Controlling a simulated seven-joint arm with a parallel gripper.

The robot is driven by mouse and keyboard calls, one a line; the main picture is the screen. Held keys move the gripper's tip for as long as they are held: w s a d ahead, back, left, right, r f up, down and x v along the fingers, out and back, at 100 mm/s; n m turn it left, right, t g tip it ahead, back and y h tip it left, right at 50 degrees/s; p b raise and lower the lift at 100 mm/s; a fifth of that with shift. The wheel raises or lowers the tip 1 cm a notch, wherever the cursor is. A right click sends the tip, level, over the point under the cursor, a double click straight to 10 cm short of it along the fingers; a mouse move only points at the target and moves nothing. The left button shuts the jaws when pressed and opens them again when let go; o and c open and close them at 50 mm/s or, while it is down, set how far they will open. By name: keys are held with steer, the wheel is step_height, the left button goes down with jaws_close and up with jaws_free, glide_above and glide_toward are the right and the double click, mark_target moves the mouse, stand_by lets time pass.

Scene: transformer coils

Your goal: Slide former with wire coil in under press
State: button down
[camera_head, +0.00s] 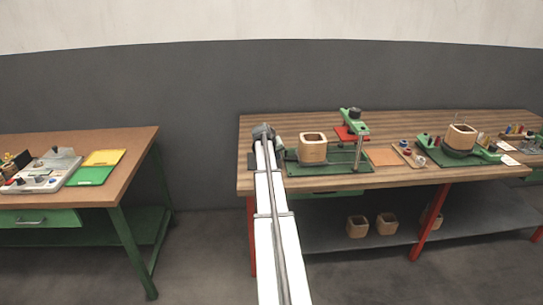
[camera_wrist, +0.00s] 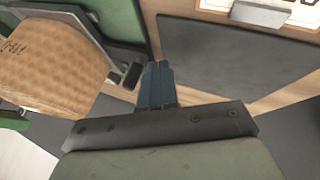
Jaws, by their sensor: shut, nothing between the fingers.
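The former with its coil (camera_head: 313,150) is a tan, square, hollow block standing upright on a green base plate (camera_head: 330,169). The press (camera_head: 353,120), with a green arm, red part and metal post, stands just right of and behind it; the former is beside the press head, not beneath it. In the wrist view the former (camera_wrist: 48,62) fills the left side, with dark markings on its face. My gripper (camera_wrist: 157,68) is shut and empty, to the right of the former and apart from it. In the head view my arm hides its fingers.
A second tan former (camera_head: 461,137) sits on another green fixture at the right. An orange-brown mat (camera_head: 383,157) and small tray (camera_head: 409,155) lie between the stations. Spare formers (camera_head: 357,227) stand on the lower shelf. A separate table (camera_head: 130,150) is at left.

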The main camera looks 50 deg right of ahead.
steer(key=shift+s+d, duration=0.3)
steer(key=shift+d, duration=0.15)
steer(key=s+d, duration=1.3)
steer(key=shift+s+d, duration=0.1)
stand_by(0.3)
